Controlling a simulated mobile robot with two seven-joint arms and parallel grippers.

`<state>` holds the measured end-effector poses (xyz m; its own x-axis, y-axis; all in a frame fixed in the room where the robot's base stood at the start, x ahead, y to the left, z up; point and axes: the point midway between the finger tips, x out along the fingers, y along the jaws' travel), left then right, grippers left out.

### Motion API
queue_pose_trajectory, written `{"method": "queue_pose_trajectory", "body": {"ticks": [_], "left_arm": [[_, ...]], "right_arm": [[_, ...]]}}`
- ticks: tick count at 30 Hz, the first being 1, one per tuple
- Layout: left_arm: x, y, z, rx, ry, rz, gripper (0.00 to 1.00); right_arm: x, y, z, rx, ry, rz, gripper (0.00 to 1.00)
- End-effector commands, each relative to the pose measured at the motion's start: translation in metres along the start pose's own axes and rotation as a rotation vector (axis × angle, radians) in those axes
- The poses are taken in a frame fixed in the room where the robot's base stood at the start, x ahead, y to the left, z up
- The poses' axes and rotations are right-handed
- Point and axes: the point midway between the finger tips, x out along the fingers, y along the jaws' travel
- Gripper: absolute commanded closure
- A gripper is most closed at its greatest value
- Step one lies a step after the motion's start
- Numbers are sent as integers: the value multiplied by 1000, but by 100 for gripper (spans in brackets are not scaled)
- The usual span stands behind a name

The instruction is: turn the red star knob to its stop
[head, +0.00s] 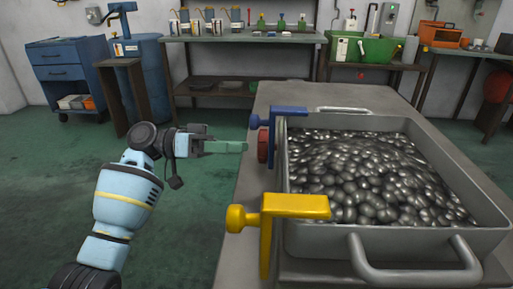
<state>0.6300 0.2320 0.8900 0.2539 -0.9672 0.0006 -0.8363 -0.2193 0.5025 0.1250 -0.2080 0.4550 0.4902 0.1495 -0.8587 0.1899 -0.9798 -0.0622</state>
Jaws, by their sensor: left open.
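The red star knob (263,146) sits on the left side of the metal tray, between the blue clamp and the yellow clamp, seen nearly edge-on. My left gripper (238,146) is open and empty, just left of the knob, with its fingers pointing right at it. A small gap seems to lie between the fingertips and the knob. The knob's turn angle cannot be told from this side. My right gripper is not in view.
A yellow clamp (293,207) and a blue clamp (288,111) grip the left side of the tray (397,240), which is full of dark shiny pieces. It stands on a grey table (250,202). Workbenches line the back. The green floor (60,180) at the left is clear.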

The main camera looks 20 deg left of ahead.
Motion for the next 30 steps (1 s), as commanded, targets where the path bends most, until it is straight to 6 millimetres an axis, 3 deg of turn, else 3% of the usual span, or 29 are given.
{"method": "queue_pose_trajectory", "body": {"ticks": [9,21,29,30], "left_arm": [[44,0,0,0,0,1,30],[52,0,0,-1,0,-1,30],[52,0,0,-1,0,-1,61],[52,0,0,-1,0,-1,62]], "right_arm": [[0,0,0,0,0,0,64],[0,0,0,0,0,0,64],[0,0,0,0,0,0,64],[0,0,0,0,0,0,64]]}}
